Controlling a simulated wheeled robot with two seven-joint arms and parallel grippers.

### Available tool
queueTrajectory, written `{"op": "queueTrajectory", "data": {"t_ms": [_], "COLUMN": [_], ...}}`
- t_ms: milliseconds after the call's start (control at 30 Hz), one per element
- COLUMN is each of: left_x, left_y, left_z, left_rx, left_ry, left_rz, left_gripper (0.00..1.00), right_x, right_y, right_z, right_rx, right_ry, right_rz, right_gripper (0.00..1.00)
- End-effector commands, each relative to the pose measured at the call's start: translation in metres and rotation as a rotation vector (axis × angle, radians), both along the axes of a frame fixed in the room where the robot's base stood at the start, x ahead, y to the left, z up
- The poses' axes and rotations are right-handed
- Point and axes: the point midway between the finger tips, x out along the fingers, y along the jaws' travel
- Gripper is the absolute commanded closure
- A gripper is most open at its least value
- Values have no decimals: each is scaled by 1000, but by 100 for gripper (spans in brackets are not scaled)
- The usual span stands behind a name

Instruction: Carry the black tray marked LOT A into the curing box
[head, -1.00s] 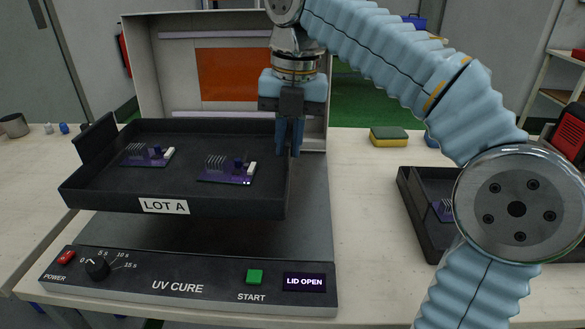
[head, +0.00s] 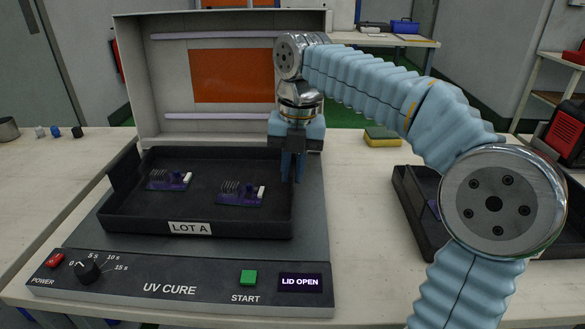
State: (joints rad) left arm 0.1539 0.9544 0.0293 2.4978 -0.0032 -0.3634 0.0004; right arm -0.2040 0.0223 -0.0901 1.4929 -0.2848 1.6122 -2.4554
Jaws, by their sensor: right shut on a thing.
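The black tray marked LOT A (head: 145,221) is over the base of the curing box (head: 313,225), low and nearly level. I cannot tell whether it touches the base. Two purple circuit boards lie in it, one at the left (head: 168,180) and one nearer the middle (head: 240,194). The box's lid (head: 158,80) stands open behind, and its panel reads LID OPEN. My right gripper (head: 292,168) points down and is shut on the tray's right wall. My left gripper is not in view.
A second black tray (head: 408,205) stands on the bench at the right, partly hidden by my right arm. A yellow and green sponge (head: 381,137) lies behind it. Small caps (head: 56,132) stand at the far left. A green START button (head: 248,278) is on the front panel.

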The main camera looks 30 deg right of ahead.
Motion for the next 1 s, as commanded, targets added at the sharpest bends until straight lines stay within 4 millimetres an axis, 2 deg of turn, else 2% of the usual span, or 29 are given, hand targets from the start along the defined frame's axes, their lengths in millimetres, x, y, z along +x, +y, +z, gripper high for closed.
{"op": "queueTrajectory", "data": {"t_ms": [133, 167, 300, 567, 667, 767, 1000], "left_x": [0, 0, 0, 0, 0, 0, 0], "left_y": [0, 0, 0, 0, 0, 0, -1], "left_z": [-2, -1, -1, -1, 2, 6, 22], "left_rx": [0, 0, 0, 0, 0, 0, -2], "left_ry": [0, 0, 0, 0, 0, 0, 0], "left_rz": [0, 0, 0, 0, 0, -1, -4], "left_gripper": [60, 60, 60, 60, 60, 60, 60], "right_x": [0, 0, 0, 0, 0, 0, -2], "right_y": [0, 0, 0, 0, 0, -1, -5], "right_z": [-3, -2, -2, -1, 5, 21, 78], "right_rx": [1, 0, 0, 0, 0, 1, 1], "right_ry": [-2, 0, 0, 0, -1, -3, -3], "right_rz": [0, 0, 0, 0, 0, 0, -1], "right_gripper": [100, 81, 60, 60, 60, 60, 60]}}
